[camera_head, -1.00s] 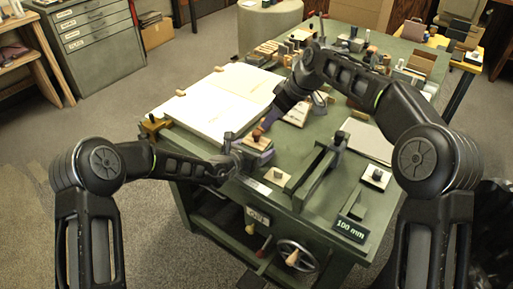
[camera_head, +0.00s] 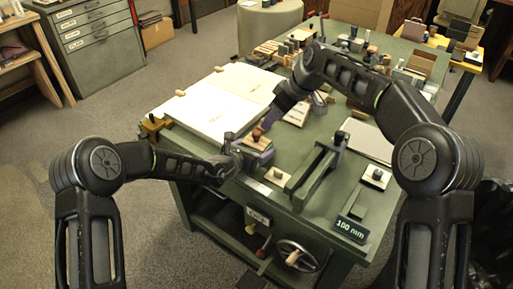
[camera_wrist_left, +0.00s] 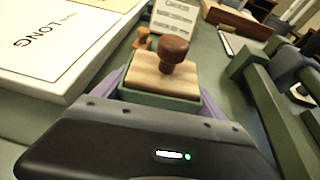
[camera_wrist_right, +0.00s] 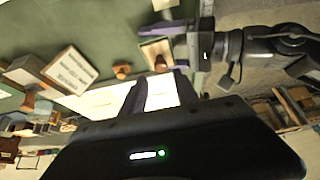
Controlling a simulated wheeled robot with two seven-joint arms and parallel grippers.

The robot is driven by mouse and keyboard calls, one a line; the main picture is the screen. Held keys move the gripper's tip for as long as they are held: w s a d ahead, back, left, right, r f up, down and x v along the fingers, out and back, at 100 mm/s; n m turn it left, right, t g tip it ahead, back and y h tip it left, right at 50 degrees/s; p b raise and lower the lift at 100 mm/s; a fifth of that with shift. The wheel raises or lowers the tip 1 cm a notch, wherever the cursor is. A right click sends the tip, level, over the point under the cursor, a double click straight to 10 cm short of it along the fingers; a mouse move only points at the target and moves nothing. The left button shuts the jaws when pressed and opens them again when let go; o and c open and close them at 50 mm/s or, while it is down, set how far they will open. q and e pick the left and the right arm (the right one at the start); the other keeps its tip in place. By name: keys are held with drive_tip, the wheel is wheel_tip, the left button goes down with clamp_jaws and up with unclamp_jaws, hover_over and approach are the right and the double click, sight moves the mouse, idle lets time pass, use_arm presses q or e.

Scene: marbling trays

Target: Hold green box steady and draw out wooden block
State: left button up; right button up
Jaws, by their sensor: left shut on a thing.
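The green box (camera_wrist_left: 160,98) sits between the purple fingers of my left gripper (camera_wrist_left: 160,90), which is shut on it. The wooden block (camera_wrist_left: 150,76) sits in the box top, with a round brown knob (camera_wrist_left: 173,50) standing up from it. The block and knob also show in the right wrist view (camera_wrist_right: 152,50). In the head view, my left gripper (camera_head: 243,152) is at the table's near left part, at the box. My right gripper (camera_wrist_right: 160,84) is open, its fingertips apart and pointing towards the knob; no contact is clear.
A large white board (camera_head: 225,98) lies left of the box. A small brown-knobbed stamp (camera_wrist_left: 142,38) stands beyond the box. A green rail fixture (camera_head: 315,172) and a pale knobbed plate (camera_head: 278,176) are on the right. Several blocks and tools crowd the table's far side.

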sight(259, 140)
drive_tip(key=shift+o, duration=0.2)
drive_tip(key=o, duration=0.3)
drive_tip(key=shift+w+a+f, duration=0.1)
drive_tip(key=shift+a+f, duration=0.05)
drive_tip(key=shift+f, duration=0.1)
drive_tip(key=o, duration=0.3)
drive_tip(key=shift+w+a+f+n+g+h, duration=0.15)
drive_tip(key=shift+f+g, duration=0.05)
drive_tip(key=shift+f, duration=0.15)
drive_tip(key=shift+w+a+f+n+g+h, duration=0.1)
drive_tip(key=shift+w+f+n+g+h, duration=0.1)
drive_tip(key=shift+f, duration=0.1)
drive_tip(key=o, duration=0.3)
drive_tip(key=shift+f, duration=0.25)
drive_tip(key=shift+f, duration=0.1)
drive_tip(key=x, duration=1.1)
drive_tip(key=shift+a+f, duration=0.15)
drive_tip(key=shift+f, duration=0.25)
drive_tip(key=shift+c, duration=0.5)
